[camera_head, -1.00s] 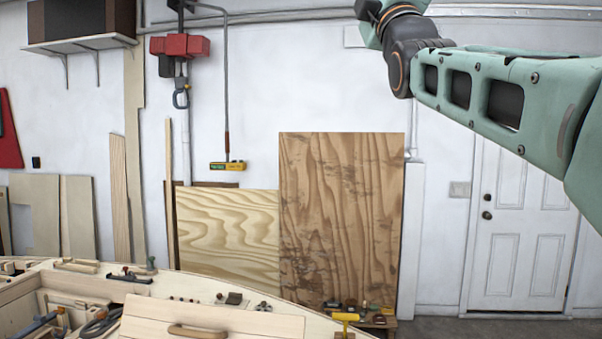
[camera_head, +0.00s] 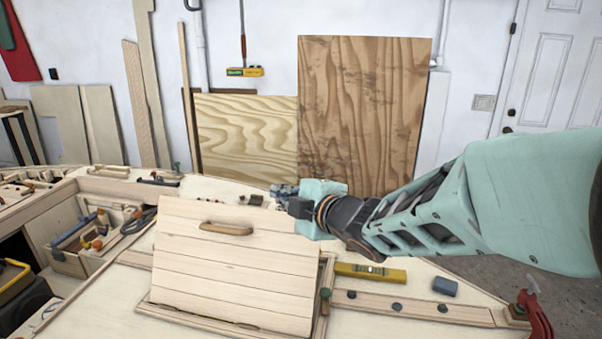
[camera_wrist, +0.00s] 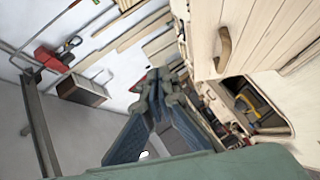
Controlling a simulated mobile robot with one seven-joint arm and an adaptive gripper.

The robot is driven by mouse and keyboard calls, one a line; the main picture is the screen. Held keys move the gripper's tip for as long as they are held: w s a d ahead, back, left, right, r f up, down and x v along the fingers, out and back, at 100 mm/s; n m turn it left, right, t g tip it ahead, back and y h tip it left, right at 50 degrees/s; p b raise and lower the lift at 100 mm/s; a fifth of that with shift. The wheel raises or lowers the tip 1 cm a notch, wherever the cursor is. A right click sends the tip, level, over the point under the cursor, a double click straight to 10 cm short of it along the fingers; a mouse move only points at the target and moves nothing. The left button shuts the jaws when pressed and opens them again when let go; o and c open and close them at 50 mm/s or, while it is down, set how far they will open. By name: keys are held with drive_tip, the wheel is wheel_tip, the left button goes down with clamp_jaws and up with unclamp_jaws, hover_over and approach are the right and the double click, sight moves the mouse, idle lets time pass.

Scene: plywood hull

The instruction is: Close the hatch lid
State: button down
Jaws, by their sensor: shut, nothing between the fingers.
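The hatch lid (camera_head: 232,277) is a pale slatted wooden panel with a wooden bar handle (camera_head: 227,229) near its far edge. It stands tilted, with its far edge raised and its near edge low by the hatch frame (camera_head: 325,290). In the wrist view, the lid (camera_wrist: 271,22) and its handle (camera_wrist: 223,48) are at upper right. My gripper (camera_head: 284,191) is beyond and right of the lid's far right corner, apart from the handle. In the wrist view my gripper (camera_wrist: 158,95) is shut and empty.
A yellow level (camera_head: 370,273) and a blue-grey block (camera_head: 445,287) lie on the deck right of the lid. A red clamp (camera_head: 537,318) is at the right edge. Left of the lid is an open compartment (camera_head: 68,262) with tools. Plywood sheets (camera_head: 365,110) lean on the back wall.

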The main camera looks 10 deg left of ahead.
drive_tip(key=s+f+g, duration=0.1)
drive_tip(key=s+f, duration=0.2)
drive_tip(key=f, duration=0.1)
approach(253, 209)
drive_tip(key=x, duration=0.4)
drive_tip(key=shift+a+r, duration=0.1)
drive_tip(key=shift+a, duration=0.5)
drive_tip(key=shift+w+f, duration=0.3)
drive_tip(key=shift+w, duration=0.35)
drive_tip(key=shift+g, duration=0.3)
